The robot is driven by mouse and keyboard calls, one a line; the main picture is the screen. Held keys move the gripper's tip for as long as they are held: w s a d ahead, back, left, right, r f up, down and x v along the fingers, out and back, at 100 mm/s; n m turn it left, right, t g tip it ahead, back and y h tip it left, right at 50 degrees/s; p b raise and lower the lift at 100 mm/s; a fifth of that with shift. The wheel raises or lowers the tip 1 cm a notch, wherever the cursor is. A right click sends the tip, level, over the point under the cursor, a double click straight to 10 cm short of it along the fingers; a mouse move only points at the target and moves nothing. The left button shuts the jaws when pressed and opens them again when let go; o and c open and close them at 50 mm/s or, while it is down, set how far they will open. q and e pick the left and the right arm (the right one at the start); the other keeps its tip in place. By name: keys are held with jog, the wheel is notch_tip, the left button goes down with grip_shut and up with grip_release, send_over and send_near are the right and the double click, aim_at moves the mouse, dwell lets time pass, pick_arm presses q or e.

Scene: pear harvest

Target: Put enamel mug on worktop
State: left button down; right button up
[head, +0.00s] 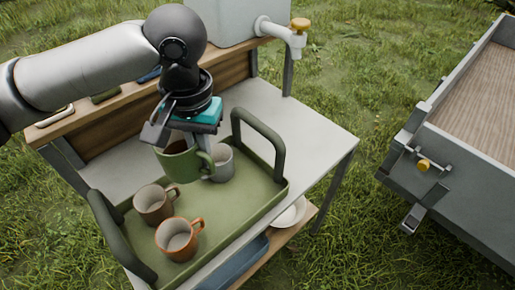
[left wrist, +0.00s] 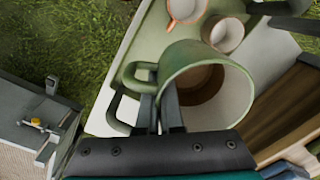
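A green enamel mug (head: 183,168) with a brown inside hangs upright below my left gripper (head: 186,145). It looks raised over the green tray (head: 232,208). In the left wrist view the fingers (left wrist: 160,112) are close together at the wall of the green mug (left wrist: 184,57), one apparently inside and one outside, beside its handle. A grey mug (head: 222,165), a brown mug (head: 154,205) and an orange mug (head: 176,240) stand on the tray. The pale worktop (head: 305,132) is bare behind and right of the tray. My right gripper is out of view.
The tray has tall dark handles (head: 262,135) at both ends. A grey water tank with a tap (head: 288,35) stands at the back. A lower shelf holds a white plate (head: 289,213). A grey trailer (head: 460,165) stands on the grass at right.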

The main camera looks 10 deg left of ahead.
pick_arm(q)
jog(key=w+d+m+p, duration=0.2)
jog(key=m+p, duration=0.1)
jog(key=m, duration=0.8)
jog(key=w+d+f+m+p, duration=0.1)
jog(key=m+p, duration=0.3)
jog(key=m, duration=0.7)
jog(key=shift+w+d+f, duration=0.3)
jog(key=shift+w+d, duration=0.35)
jog(key=shift+d, duration=0.2)
jog(key=b, duration=0.3)
send_over(241, 208)
notch_tip(241, 208, down, 16)
jog(key=shift+s+r, duration=0.1)
jog(key=shift+r, duration=0.15)
jog(key=shift+f, duration=2.1)
jog(key=shift+f, duration=0.2)
jog(key=c, duration=1.1)
grip_release()
